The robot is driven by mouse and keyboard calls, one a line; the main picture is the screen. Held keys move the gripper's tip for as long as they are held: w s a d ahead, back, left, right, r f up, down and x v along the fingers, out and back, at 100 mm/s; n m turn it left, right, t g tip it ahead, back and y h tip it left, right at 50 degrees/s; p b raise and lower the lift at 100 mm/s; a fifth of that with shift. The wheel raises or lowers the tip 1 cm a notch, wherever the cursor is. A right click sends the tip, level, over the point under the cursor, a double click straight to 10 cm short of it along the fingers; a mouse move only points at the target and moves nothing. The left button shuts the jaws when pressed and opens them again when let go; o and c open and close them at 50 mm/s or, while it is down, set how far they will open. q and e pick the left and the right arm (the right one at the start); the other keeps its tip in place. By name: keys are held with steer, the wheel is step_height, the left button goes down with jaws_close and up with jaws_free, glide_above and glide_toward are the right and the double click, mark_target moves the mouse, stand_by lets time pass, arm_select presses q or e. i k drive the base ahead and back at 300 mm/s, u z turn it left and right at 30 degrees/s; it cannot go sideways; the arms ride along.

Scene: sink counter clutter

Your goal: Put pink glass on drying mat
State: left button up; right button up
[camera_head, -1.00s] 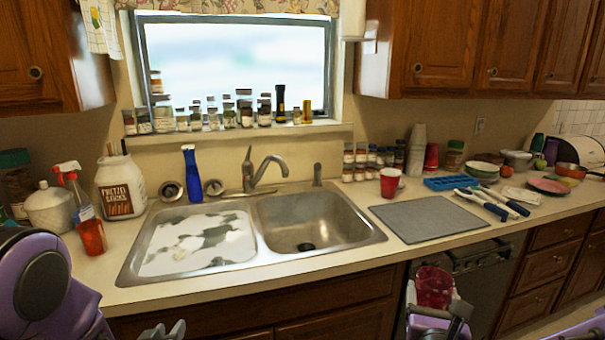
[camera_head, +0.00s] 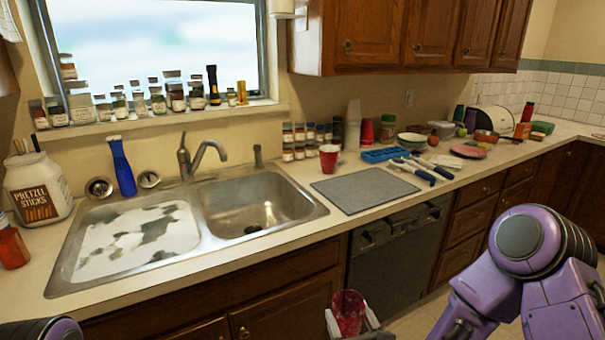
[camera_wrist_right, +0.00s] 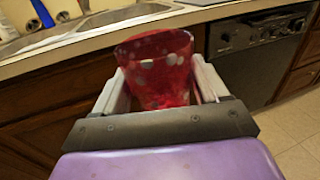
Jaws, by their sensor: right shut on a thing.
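The pink glass (camera_head: 349,309), a reddish-pink tumbler with pale spots, is in my right gripper (camera_head: 352,320) at the bottom of the head view, in front of the cabinets and below the counter edge. The right wrist view shows the glass (camera_wrist_right: 158,70) upright or nearly so, with the fingers of the right gripper (camera_wrist_right: 160,88) shut on its two sides. The drying mat (camera_head: 364,190) is a flat grey rectangle on the counter right of the sink, and it is bare. My left gripper is out of view; only a purple part of that arm shows at lower left.
A red cup (camera_head: 329,158) stands behind the mat's left back corner. Blue-and-white-handled utensils (camera_head: 412,168) and a blue tray (camera_head: 385,154) lie near its right back side. The double sink (camera_head: 250,205) is to the left. The counter edge and dishwasher (camera_head: 398,250) lie below the mat.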

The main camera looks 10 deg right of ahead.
mark_target(364, 191)
steer(key=z, duration=1.4)
steer(key=i, duration=1.3)
steer(key=u, duration=1.15)
